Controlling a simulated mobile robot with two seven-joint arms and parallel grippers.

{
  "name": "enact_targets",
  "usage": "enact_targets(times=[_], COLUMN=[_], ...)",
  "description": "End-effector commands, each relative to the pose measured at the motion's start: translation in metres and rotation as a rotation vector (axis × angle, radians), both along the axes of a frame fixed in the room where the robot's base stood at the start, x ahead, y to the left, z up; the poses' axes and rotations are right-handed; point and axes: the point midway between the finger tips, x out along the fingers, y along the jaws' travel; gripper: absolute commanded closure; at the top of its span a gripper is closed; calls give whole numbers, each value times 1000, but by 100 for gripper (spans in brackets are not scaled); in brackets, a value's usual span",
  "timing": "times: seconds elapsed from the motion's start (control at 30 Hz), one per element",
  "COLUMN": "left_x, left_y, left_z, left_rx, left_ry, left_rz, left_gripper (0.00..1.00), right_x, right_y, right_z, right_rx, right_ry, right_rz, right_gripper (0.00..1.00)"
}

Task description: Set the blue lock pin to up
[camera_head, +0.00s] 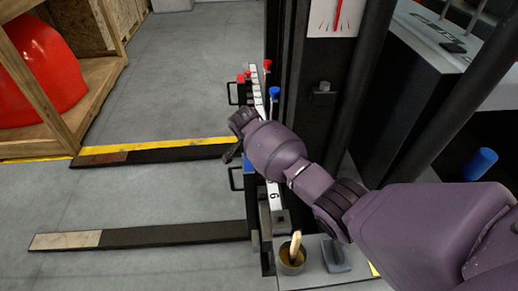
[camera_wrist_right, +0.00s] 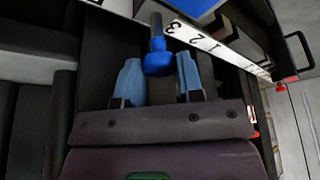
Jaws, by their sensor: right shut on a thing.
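The blue lock pin (camera_wrist_right: 158,60) shows in the right wrist view as a round blue knob on a dark stem, beside a white strip with numbers. My right gripper (camera_wrist_right: 159,72) has its two light-blue fingers on either side of the knob and is shut on it. In the head view my right arm reaches in from the right over the black machine, and its fingertips are hidden. A blue knob (camera_head: 274,92) stands on the machine's edge just beyond the wrist there; I cannot tell whether it is the same pin. My left gripper is not in view.
A red knob (camera_head: 267,65) stands farther back on the numbered rail. Dark forks (camera_head: 160,236) stick out left over the floor. A small pot (camera_head: 291,260) sits below my arm. A wooden crate (camera_head: 90,90) with a red nosecone (camera_head: 40,70) stands at back left.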

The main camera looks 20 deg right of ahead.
Motion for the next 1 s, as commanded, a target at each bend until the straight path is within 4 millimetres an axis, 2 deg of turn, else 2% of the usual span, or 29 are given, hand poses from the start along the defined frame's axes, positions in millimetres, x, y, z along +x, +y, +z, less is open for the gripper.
enact_targets(times=[0.03, 0.07, 0.2, 0.23, 0.57, 0.67, 0.8, 1.0], left_x=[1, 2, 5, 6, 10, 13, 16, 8], left_y=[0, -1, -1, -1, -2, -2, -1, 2], left_z=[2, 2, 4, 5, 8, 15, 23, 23], left_rx=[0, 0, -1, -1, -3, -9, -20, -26], left_ry=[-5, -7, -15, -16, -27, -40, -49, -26], left_rz=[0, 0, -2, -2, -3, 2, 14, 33], left_gripper=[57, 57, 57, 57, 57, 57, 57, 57], right_x=[2, 2, 2, 2, 1, 1, -3, -10], right_y=[0, 0, 0, 0, 1, 5, 12, 24], right_z=[4, 4, 4, 4, 7, 19, 45, 79], right_rx=[0, 0, 0, -1, 0, 1, 0, 1], right_ry=[-7, -7, -7, -7, -7, -12, -17, -18], right_rz=[0, 0, 0, 0, 0, 1, 1, 1], right_gripper=[100, 64, 42, 40, 40, 40, 40, 40])
